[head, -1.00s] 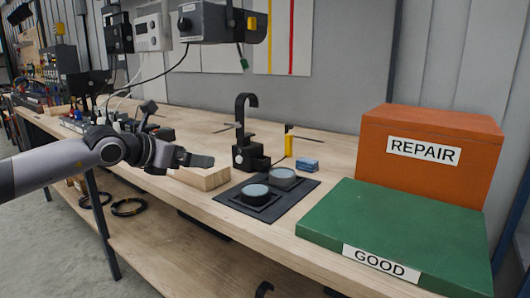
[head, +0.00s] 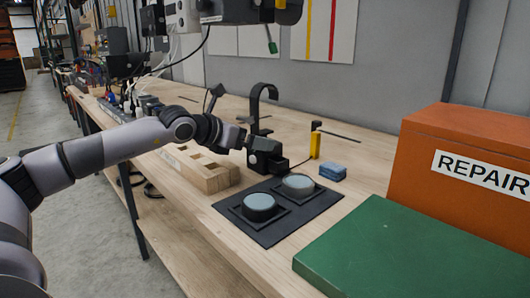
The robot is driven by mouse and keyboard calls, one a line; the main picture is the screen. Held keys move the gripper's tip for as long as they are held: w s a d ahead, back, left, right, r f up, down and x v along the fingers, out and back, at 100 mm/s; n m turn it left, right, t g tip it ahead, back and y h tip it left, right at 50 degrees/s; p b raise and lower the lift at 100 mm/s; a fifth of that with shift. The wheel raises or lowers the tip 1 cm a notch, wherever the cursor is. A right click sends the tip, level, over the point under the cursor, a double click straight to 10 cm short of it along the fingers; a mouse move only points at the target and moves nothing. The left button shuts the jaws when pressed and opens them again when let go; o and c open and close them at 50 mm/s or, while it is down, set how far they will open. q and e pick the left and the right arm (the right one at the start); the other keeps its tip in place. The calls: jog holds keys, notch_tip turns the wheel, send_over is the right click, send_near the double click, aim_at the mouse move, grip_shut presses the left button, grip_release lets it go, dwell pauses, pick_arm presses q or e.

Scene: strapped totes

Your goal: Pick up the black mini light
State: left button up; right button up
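A black upright device (head: 263,150) with a curved hook top and a blocky base stands on the bench behind the dark mat. It is the likeliest match for the black mini light, but I cannot tell for certain. My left gripper (head: 239,137) reaches in from the left, with its dark tip right beside the device's lower stem in the picture. I cannot tell whether they touch. The fingers overlap in this view, so their opening does not show. My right gripper is not in view.
A dark mat (head: 238,222) with two round grey-topped pucks lies in front. A wooden block (head: 206,178) is at its left. A blue block (head: 333,172) and a yellow-black tool (head: 315,143) are at its right.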

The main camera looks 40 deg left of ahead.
aim_at(269, 130)
pick_arm(q)
jog(key=shift+w+d+f+p, duration=0.1)
jog(key=shift+w+f+p, duration=0.15)
jog(key=shift+w, duration=0.35)
jog(key=shift+p+x, duration=0.45)
jog(key=shift+x, duration=1.5)
jog(key=shift+f, duration=0.1)
jog(key=shift+c, duration=0.3)
jog(key=c, duration=1.5)
jog(key=shift+r, duration=0.25)
jog(key=shift+c, duration=1.2)
